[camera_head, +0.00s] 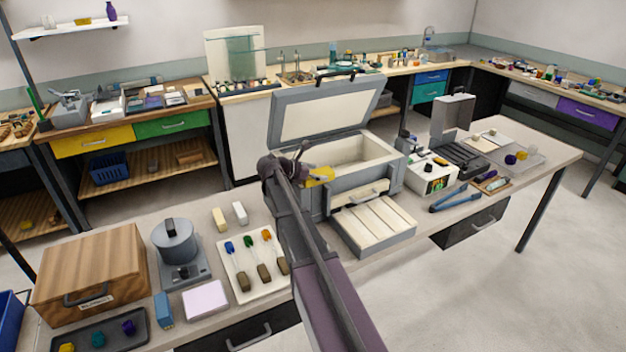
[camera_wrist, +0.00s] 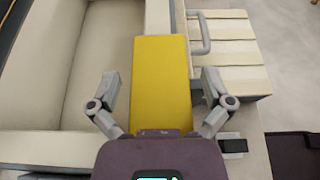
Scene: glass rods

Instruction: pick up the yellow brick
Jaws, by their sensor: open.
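The yellow brick (camera_wrist: 162,85) is in the middle of the wrist view, long side running away from my gripper. In the head view the yellow brick (camera_head: 321,175) shows at the near left edge of the open grey chest (camera_head: 312,206), partly hidden by my gripper. My gripper (camera_wrist: 160,77) is open, with one finger on each side of the brick and a gap visible on both sides. In the head view my gripper (camera_head: 304,160) is over the chest's left end. I cannot tell whether the brick rests on the rim.
The chest's raised lid (camera_head: 325,112) stands behind my gripper. A pulled-out drawer (camera_head: 373,228) with pale slats juts out in front. A white tray with several brushes (camera_head: 242,291) lies left of my arm. A white device (camera_head: 431,178) and blue pliers (camera_head: 447,201) are to the right.

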